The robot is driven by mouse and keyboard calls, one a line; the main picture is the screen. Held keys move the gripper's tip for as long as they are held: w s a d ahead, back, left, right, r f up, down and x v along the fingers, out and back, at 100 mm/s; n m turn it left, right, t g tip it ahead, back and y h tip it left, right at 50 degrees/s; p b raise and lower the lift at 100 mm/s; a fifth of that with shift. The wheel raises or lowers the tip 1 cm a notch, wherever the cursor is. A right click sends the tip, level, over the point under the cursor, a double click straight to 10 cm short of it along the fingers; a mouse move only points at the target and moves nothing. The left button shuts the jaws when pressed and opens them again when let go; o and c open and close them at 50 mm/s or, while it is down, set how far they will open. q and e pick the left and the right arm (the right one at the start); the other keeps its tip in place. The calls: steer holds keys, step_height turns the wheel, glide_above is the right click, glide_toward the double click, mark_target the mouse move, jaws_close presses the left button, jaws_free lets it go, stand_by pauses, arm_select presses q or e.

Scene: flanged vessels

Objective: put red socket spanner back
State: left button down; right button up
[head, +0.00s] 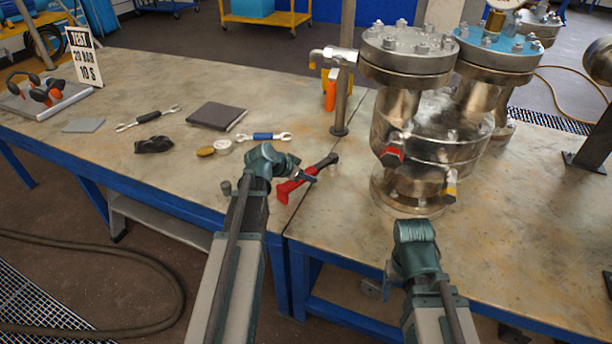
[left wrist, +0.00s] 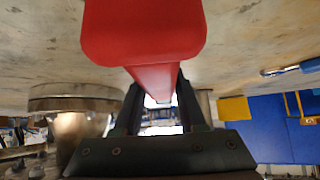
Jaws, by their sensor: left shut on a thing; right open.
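The red socket spanner (head: 287,188), with a dark socket head at its far right end, is over the table's middle, near the front edge. My left gripper (head: 300,176) is shut on it. In the left wrist view, its red handle (left wrist: 145,38) runs between the fingers of my left gripper (left wrist: 160,105). The gap between spanner and table is hard to judge. My right gripper (head: 414,228) is open and empty in front of the flanged vessel (head: 430,128); its fingertips are mostly hidden.
A blue-handled spanner (head: 263,137), white roll (head: 222,147), brass disc (head: 205,152), dark notebook (head: 217,116), black cloth (head: 154,145) and black-handled spanner (head: 148,118) lie left of the red one. A metal post (head: 341,108) stands behind. The right tabletop's front is clear.

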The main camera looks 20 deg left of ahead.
mark_target(284, 186)
arm_select(q)
steer(key=shift+c, duration=2)
jaws_free()
steer(key=shift+s, duration=0.1)
steer(key=p+v, duration=0.9)
steer(key=v, duration=0.3)
steer(key=shift+s+r, duration=0.1)
steer(key=shift+r, duration=0.15)
steer(key=shift+s+a+r+p, duration=0.2)
steer(key=shift+s+r+p, duration=0.15)
steer(key=shift+s+p, duration=0.1)
steer(key=shift+d, duration=0.1)
steer(key=s+d+r+g+y+p, duration=0.1)
steer(key=s+d+r+g+p, duration=0.2)
steer(key=d, duration=0.5)
steer(key=s+d+r+g+y+p, duration=0.2)
steer(key=s+d+r+p, duration=0.4)
steer(key=d+p, duration=0.3)
steer(key=s+d+r+n+g+y+p, duration=0.1)
steer(key=s+d+r+g+y+p, duration=0.1)
steer(key=s+d+p, duration=0.5)
step_height(284, 186, up, 3)
steer(key=shift+d+f+g+p, duration=0.2)
steer(key=shift+d+g+p, duration=0.25)
steer(key=shift+d+g, duration=0.4)
